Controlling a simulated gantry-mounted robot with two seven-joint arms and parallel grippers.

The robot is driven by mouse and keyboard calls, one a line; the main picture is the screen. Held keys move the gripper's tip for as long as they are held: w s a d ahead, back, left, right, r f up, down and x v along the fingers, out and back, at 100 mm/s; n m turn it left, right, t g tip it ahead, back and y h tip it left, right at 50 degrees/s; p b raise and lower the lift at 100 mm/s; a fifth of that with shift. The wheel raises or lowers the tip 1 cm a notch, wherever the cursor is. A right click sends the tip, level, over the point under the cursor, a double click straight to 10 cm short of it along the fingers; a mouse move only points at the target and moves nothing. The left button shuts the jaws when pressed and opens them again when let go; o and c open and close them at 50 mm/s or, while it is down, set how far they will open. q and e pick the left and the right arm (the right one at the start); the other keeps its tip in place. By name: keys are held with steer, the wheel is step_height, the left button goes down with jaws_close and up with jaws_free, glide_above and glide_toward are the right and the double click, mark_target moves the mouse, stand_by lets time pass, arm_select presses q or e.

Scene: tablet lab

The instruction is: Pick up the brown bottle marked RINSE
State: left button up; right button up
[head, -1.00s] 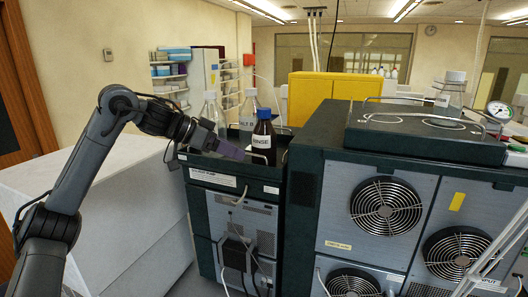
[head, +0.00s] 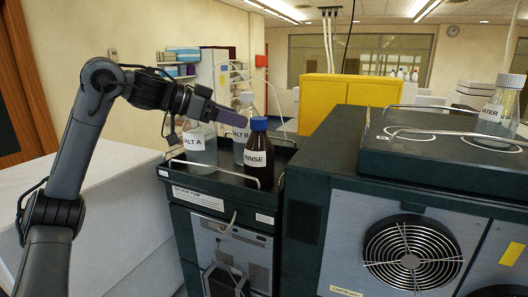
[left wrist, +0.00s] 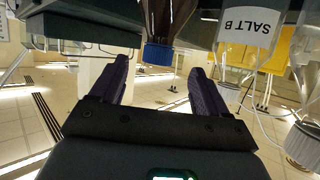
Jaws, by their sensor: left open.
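The brown bottle marked RINSE (head: 258,160) stands upright, with a blue cap, at the front right of a dark railed tray (head: 207,174) in the head view. My left gripper (head: 232,113) is open, with purple fingers, at about cap height to the left of the bottle and in front of part of SALT B. In the left wrist view the picture is upside down. The bottle's blue cap (left wrist: 157,53) shows just beyond and between the spread fingers (left wrist: 160,68), apart from them. My right gripper is not in view.
Clear bottles SALT A (head: 198,150) and SALT B (head: 243,112) stand in the same tray, left of and behind the brown bottle. A thin metal rail runs along the tray front. A dark cabinet with a fan (head: 412,256) stands close on the right.

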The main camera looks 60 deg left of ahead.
mark_target(265, 127)
arm_select(q)
steer(key=p+x, duration=0.2)
steer(key=x, duration=0.2)
steer(key=shift+w+d+f, duration=0.2)
steer(key=shift+w, duration=0.1)
steer(key=p+x, duration=0.2)
steer(key=x, duration=0.1)
steer(key=shift+w+f+p, duration=0.1)
steer(key=shift+w+p, duration=0.2)
steer(key=shift+w, duration=0.1)
steer(key=shift+w+d+f, duration=0.1)
steer(key=shift+w+f, duration=0.2)
steer(key=shift+w, duration=0.2)
jaws_close()
steer(key=shift+r, duration=0.1)
